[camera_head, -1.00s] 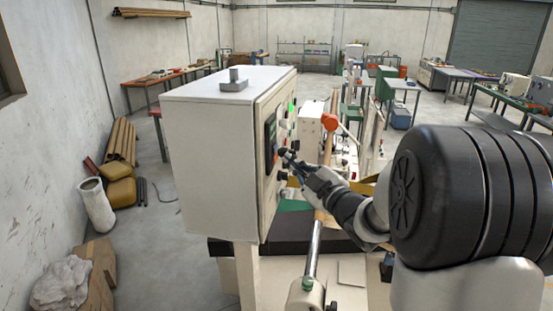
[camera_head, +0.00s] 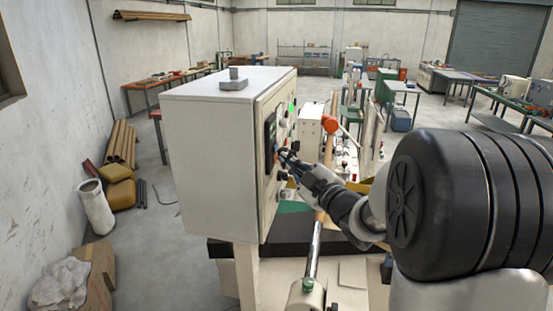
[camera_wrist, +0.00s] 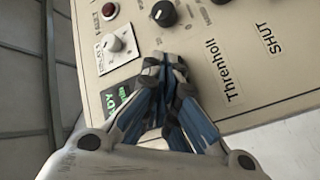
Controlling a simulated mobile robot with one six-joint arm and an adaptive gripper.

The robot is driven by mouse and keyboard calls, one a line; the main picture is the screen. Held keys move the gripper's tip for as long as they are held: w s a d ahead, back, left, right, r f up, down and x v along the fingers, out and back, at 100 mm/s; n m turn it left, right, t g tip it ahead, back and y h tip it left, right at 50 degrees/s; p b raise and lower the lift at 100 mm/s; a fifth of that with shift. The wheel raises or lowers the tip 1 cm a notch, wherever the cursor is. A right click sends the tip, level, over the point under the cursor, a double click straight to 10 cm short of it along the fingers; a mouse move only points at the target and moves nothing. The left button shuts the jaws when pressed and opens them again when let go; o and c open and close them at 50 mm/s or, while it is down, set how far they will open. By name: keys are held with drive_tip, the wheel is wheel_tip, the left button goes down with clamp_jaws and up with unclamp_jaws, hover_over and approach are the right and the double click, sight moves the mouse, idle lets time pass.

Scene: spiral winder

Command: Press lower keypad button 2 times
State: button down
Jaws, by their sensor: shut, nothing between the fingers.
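The control cabinet (camera_head: 215,150) is a pale box, and its panel faces right in the head view. A dark keypad or display unit (camera_head: 270,138) is on that panel, seen at a steep angle. My gripper (camera_head: 285,153) is shut and empty, with its tips close to the panel beside this unit. In the wrist view the shut fingertips (camera_wrist: 165,60) lie over the panel, below a black knob. A lit green display (camera_wrist: 115,97) shows partly left of the fingers. The lower keypad button cannot be made out; the fingers may hide it. Contact cannot be told.
The panel also bears a white selector knob (camera_wrist: 117,43), a red button (camera_wrist: 109,10), a black knob (camera_wrist: 164,13) and a green lamp (camera_head: 292,107).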

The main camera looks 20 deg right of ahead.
drive_tip(key=shift+w+a, duration=0.2)
drive_tip(key=shift+a, duration=0.1)
idle(0.5)
drive_tip(key=shift+s+d+b, duration=0.1)
drive_tip(key=shift+b, duration=0.2)
drive_tip(key=shift+s+d, duration=0.4)
drive_tip(key=shift+d, duration=0.2)
drive_tip(key=s+d, duration=0.1)
drive_tip(key=d, duration=0.1)
drive_tip(key=s+d+b, duration=0.1)
drive_tip(key=d, duration=0.1)
drive_tip(key=shift+s, duration=0.4)
idle(0.5)
